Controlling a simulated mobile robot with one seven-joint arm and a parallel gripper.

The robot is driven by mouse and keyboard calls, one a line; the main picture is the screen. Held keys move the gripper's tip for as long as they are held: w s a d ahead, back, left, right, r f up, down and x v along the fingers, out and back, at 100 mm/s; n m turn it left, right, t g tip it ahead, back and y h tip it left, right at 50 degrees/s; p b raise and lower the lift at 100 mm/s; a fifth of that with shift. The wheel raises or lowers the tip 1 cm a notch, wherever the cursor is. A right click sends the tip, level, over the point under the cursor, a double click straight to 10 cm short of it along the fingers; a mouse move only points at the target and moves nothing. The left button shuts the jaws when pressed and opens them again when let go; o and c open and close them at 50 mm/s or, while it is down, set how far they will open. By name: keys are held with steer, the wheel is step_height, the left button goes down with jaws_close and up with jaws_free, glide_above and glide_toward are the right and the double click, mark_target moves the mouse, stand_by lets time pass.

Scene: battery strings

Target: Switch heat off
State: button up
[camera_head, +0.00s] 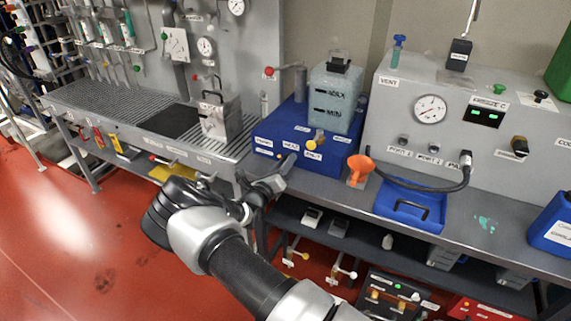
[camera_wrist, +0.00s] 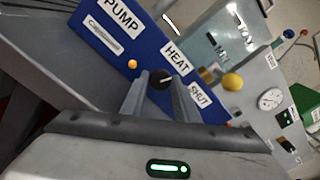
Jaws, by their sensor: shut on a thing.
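The blue unit (camera_head: 310,155) stands on the bench, with labels along its front. In the wrist view its face (camera_wrist: 150,50) carries a PUMP label (camera_wrist: 122,18) and a HEAT label (camera_wrist: 176,58). A black round knob (camera_wrist: 160,77) with a pale pointer mark sits below the HEAT label. My gripper (camera_wrist: 159,88) has its two fingers closed on either side of this knob; it also shows at the unit's front in the head view (camera_head: 277,180). A small orange lamp (camera_wrist: 132,64) is on the face beside the knob.
A yellow ball handle (camera_wrist: 232,82) with a brass fitting and a SHUT label (camera_wrist: 198,96) sit right of the knob. A translucent tank (camera_head: 337,93) stands on the unit.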

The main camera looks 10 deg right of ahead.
steer(key=n, duration=0.4)
stand_by(0.6)
steer(key=o, duration=1.1)
steer(key=shift+c, duration=0.2)
steer(key=v, duration=1.7)
steer(key=shift+s, duration=0.15)
steer(key=shift+a, duration=0.1)
